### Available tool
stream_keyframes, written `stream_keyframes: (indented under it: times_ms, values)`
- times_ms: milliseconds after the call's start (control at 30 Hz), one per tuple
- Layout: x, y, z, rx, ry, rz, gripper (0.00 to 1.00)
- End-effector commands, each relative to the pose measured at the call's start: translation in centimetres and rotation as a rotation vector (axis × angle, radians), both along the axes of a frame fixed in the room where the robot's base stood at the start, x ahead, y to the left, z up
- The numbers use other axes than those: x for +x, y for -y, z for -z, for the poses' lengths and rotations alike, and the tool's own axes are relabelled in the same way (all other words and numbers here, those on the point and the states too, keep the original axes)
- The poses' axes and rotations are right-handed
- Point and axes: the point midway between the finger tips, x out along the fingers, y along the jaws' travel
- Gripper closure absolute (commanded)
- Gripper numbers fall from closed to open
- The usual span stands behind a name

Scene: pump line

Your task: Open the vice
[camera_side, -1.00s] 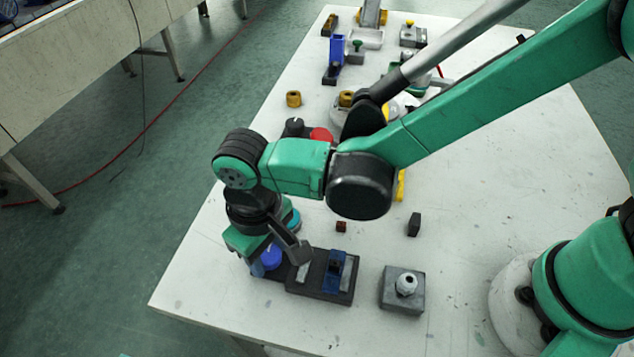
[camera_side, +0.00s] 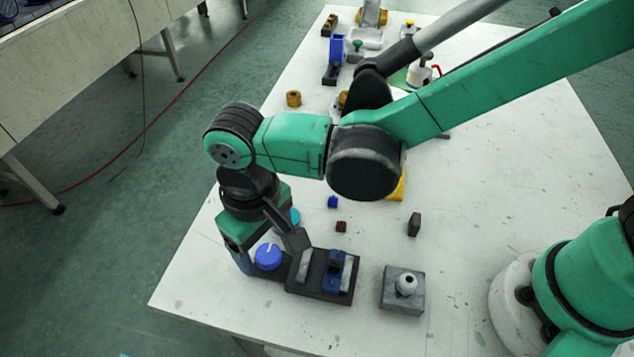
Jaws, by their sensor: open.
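The vice (camera_side: 310,283) lies near the table's front left, with a dark base, pale jaw faces and a blue block (camera_side: 333,277) between or beside them. Its blue round knob (camera_side: 268,257) at the left end has a white mark on top. My gripper (camera_side: 272,248) points down over the knob end, its fingers apart. One dark finger is to the right of the knob and the other is to its left. I cannot tell whether either finger touches the knob.
A grey block with a white knob (camera_side: 405,284) stands right of the vice. A small blue cube (camera_side: 333,202), a brown cube (camera_side: 341,226) and a dark block (camera_side: 414,224) lie behind. A yellow part (camera_side: 293,98) and other fixtures stand farther back.

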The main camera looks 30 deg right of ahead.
Motion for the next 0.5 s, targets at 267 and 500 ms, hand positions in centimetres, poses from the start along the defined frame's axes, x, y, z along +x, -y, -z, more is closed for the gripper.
stream_keyframes:
  times_ms: [267, 500]
  values:
    - [0.0, 0.0, -2.9, 0.0, 0.0, 0.0, 0.26]
    - [0.0, 0.0, -3.1, 0.0, 0.0, 0.0, 0.26]
